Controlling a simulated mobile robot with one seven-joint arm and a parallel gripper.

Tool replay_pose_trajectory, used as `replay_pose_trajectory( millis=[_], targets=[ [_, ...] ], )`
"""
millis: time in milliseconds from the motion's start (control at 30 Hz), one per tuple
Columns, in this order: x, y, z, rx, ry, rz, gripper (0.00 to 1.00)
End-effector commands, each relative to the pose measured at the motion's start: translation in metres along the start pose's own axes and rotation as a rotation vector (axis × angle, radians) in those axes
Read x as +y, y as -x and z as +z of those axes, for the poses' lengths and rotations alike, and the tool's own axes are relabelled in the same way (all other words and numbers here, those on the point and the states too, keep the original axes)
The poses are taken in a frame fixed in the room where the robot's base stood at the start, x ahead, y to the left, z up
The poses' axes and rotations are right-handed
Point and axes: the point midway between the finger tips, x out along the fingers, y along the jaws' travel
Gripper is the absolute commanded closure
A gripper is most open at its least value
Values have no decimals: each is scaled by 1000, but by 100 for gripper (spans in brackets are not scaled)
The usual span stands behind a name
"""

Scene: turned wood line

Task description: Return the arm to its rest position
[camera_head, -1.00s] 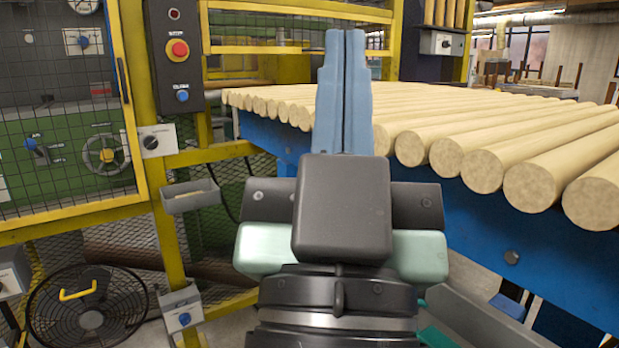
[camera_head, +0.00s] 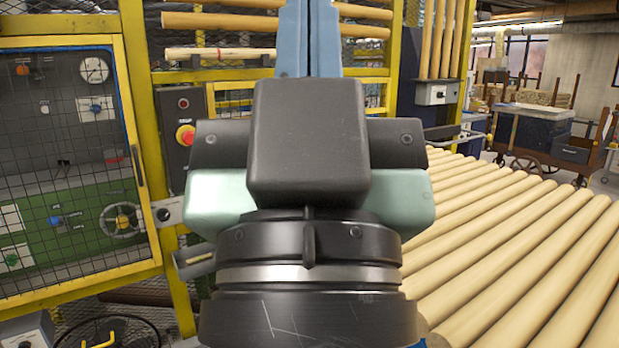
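My gripper (camera_head: 308,38) points up and away in the middle of the view, with its dark wrist and pale green side parts close to the camera. Its two blue fingers lie side by side with only a thin dark line between them, and nothing shows held there. The fingertips are cut off by the top edge. The gripper stands left of the row of wooden poles (camera_head: 500,225) and in front of the yellow frame. My wrist hides part of the poles and of the space below.
A yellow-framed mesh guard (camera_head: 130,110) stands at the left, with a control box with a red button (camera_head: 185,135) beside it. Wooden poles on a rack (camera_head: 225,22) are behind the gripper. A wheeled cart (camera_head: 545,140) stands at the back right. A fan (camera_head: 110,335) is at lower left.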

Motion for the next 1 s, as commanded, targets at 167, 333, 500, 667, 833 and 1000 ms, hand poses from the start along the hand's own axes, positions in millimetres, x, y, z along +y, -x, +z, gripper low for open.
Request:
replay_pose_trajectory(
  millis=[167,333,500,667,833,1000],
  targets=[
    [0,-53,-50,0,0,0,100],
    [0,-86,-81,0,0,-1,100],
    [0,-102,-97,0,0,-1,100],
    [0,-105,-100,0,0,-1,100],
    [0,-104,-99,0,0,-1,100],
    [0,-104,-99,0,0,-1,100]
  ],
)
